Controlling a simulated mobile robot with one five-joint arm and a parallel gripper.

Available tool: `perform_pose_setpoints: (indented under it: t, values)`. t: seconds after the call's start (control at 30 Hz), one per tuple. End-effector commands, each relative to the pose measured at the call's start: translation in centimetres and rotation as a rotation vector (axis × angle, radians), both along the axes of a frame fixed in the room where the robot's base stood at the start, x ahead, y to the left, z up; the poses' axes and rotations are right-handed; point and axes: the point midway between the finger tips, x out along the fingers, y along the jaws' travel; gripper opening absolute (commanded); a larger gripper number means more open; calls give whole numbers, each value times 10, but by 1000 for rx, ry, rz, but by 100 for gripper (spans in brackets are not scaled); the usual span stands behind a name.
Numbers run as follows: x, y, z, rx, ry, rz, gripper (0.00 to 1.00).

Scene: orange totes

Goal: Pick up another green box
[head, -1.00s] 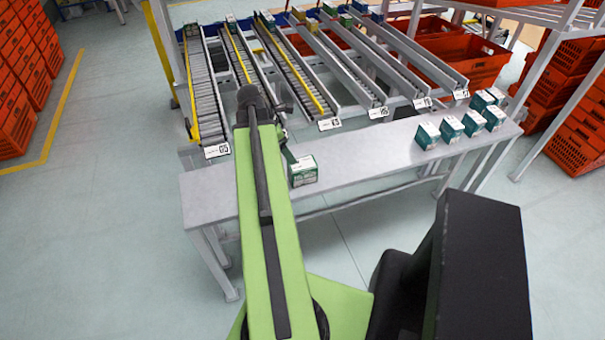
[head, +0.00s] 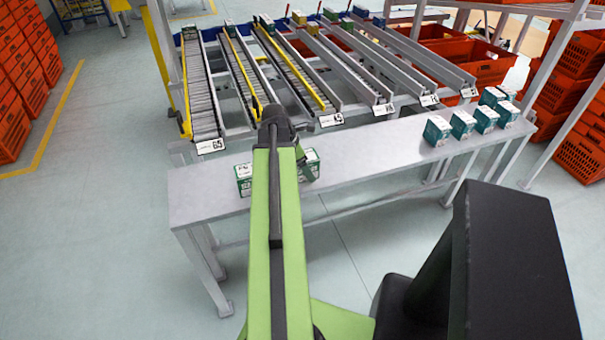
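A green and white box (head: 309,165) stands on the grey table, partly hidden behind my green arm, on its right side. Another green box face (head: 243,179) shows on the arm's left side; the arm hides what lies between them. Several more green boxes (head: 437,131) stand together at the table's right end. My arm reaches forward over the table's left half. Its dark end is above the left boxes, and my gripper's fingers are hidden behind the arm, so their opening and any contact cannot be seen.
The grey table (head: 375,150) is clear between the two groups of boxes. Sloping roller lanes (head: 205,105) with number tags stand behind it. Orange totes (head: 468,62) lie behind the lanes, with stacks at left (head: 22,75) and right (head: 580,150). Floor at left is open.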

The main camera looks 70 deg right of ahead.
Motion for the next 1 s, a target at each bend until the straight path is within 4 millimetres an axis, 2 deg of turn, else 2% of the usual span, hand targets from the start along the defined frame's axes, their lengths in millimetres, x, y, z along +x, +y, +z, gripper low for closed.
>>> perform_pose_setpoints:
  t: [0.03, 0.23, 0.8, 1.0]
  values:
    - [-1, -1, -9, 0, 0, -1, 82]
    - [-2, -2, -5, 0, 0, 0, 82]
    - [-2, -2, -5, 0, 0, -1, 9]
    - [-2, -2, -5, 0, 0, -1, 9]
